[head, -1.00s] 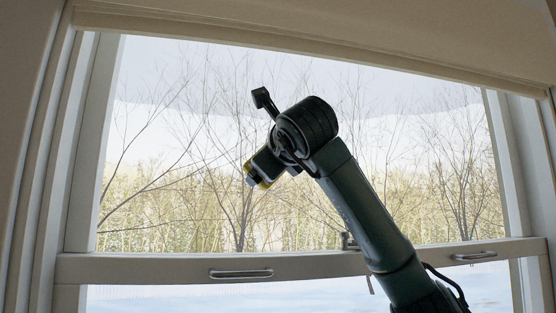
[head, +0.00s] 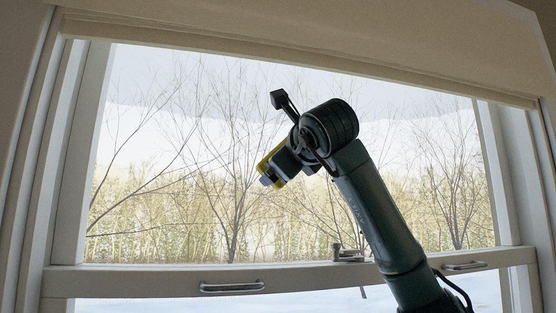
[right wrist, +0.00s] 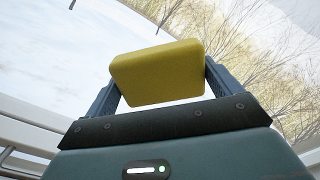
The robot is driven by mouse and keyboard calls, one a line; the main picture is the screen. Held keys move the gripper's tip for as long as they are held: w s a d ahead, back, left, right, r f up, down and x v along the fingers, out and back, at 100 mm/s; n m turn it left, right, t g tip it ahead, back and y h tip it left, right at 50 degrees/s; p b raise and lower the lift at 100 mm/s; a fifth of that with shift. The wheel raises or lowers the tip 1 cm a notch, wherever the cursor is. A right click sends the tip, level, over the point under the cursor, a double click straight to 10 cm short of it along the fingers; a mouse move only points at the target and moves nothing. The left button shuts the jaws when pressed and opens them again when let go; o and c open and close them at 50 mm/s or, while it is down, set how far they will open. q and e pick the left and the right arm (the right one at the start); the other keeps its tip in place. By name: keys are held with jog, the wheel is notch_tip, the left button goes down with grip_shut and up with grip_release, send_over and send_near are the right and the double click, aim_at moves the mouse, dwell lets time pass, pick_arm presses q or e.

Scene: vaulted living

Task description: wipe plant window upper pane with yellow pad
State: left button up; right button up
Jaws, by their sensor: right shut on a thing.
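The window's upper pane (head: 180,120) fills most of the head view, with bare trees and snow behind it. My right arm comes up from the bottom right in front of the pane. My right gripper (head: 273,173) is shut on the yellow pad (head: 265,160), which shows only partly past the gripper in the head view. In the right wrist view the yellow pad (right wrist: 158,72) sits between the two fingers (right wrist: 160,88). I cannot tell whether the pad touches the glass. My left gripper is not in view.
A rail (head: 130,280) with a handle (head: 231,287) at left, another handle (head: 466,266) at right and a latch (head: 347,254) runs below the pane. A pale blind or header (head: 300,62) crosses the top. Frame sides (head: 78,160) border the glass.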

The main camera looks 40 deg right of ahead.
aim_at(265, 159)
jog(key=shift+s+d, duration=1.9)
jog(key=shift+d, duration=1.65)
jog(key=shift+w+a, duration=0.95)
jog(key=shift+a, duration=0.85)
jog(key=shift+w+a, duration=1)
jog(key=shift+a, duration=0.75)
jog(key=shift+w+a, duration=0.95)
jog(key=shift+a, duration=0.85)
jog(key=shift+s+a+f, duration=0.1)
jog(key=shift+s+a, duration=0.15)
jog(key=shift+s, duration=0.25)
jog(key=shift+b+v, duration=0.55)
jog(key=shift+v, duration=1.85)
jog(key=v, duration=0.3)
